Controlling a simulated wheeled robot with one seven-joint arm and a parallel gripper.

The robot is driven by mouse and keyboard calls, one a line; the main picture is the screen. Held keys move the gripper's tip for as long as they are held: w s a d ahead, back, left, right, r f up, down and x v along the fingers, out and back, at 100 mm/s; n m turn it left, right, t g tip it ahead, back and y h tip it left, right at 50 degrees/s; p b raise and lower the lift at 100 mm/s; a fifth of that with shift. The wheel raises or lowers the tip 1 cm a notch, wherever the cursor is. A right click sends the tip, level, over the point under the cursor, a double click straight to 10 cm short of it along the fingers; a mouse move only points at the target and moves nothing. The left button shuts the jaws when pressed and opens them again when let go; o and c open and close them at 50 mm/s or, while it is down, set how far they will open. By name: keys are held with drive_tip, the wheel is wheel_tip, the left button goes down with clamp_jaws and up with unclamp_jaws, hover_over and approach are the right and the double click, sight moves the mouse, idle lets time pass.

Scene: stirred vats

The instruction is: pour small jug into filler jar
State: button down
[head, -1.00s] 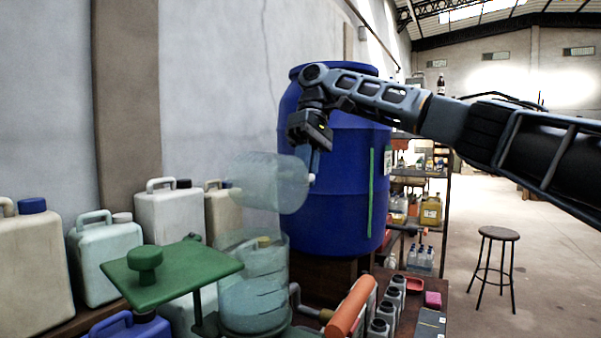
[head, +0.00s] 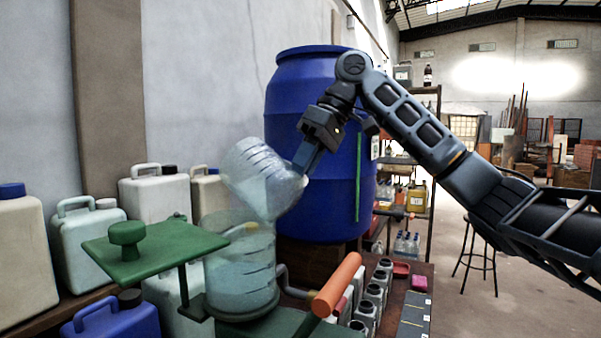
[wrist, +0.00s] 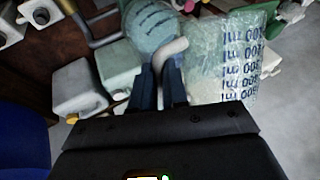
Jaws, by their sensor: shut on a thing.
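The small jug (head: 250,172) is clear, with printed level marks, and is tilted in the head view with its upper end towards the upper left. My gripper (head: 303,165) is shut on its handle at the right side. The filler jar (head: 240,268) is a clear upright cylinder with bluish liquid inside, directly below the jug. The jug's lower end overlaps the jar's rim in view; I cannot tell whether they touch. In the wrist view, my gripper (wrist: 160,85) clasps the pale handle, the jug (wrist: 225,62) is to the right, and the jar (wrist: 150,25) is beyond.
A green plate with a knob (head: 140,250) stands left of the jar. An orange cylinder (head: 337,284) and several small grey bottles (head: 375,292) are to the right. A large blue barrel (head: 312,110) stands behind. Pale canisters (head: 90,240) line the left.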

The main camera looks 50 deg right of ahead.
drive_tip(key=shift+s+f+t+b, duration=0.15)
drive_tip(key=shift+f+t+b, duration=0.15)
drive_tip(key=shift+b, duration=0.6)
drive_tip(key=t+b, duration=0.2)
drive_tip(key=b, duration=0.2)
drive_tip(key=shift+s+n+b, duration=0.2)
drive_tip(key=shift+n+b, duration=0.2)
drive_tip(key=t+b, duration=0.2)
drive_tip(key=b, duration=0.3)
drive_tip(key=t+b, duration=0.1)
drive_tip(key=b, duration=0.1)
drive_tip(key=n+t+b, duration=0.1)
drive_tip(key=b, duration=0.1)
drive_tip(key=shift+w+f+y, duration=0.25)
drive_tip(key=shift+f+y, duration=0.05)
drive_tip(key=shift+f, duration=0.1)
drive_tip(key=shift+w+r+n+t+y+b, duration=0.2)
drive_tip(key=shift+w+n+t+b, duration=0.2)
drive_tip(key=shift+t+b, duration=0.55)
drive_tip(key=shift+w+r+n+t+y+b, duration=0.2)
drive_tip(key=shift+w+n+t+b, duration=0.15)
drive_tip(key=shift+t+b, duration=0.6)
drive_tip(key=shift+s+d, duration=0.1)
drive_tip(key=shift+s, duration=0.05)
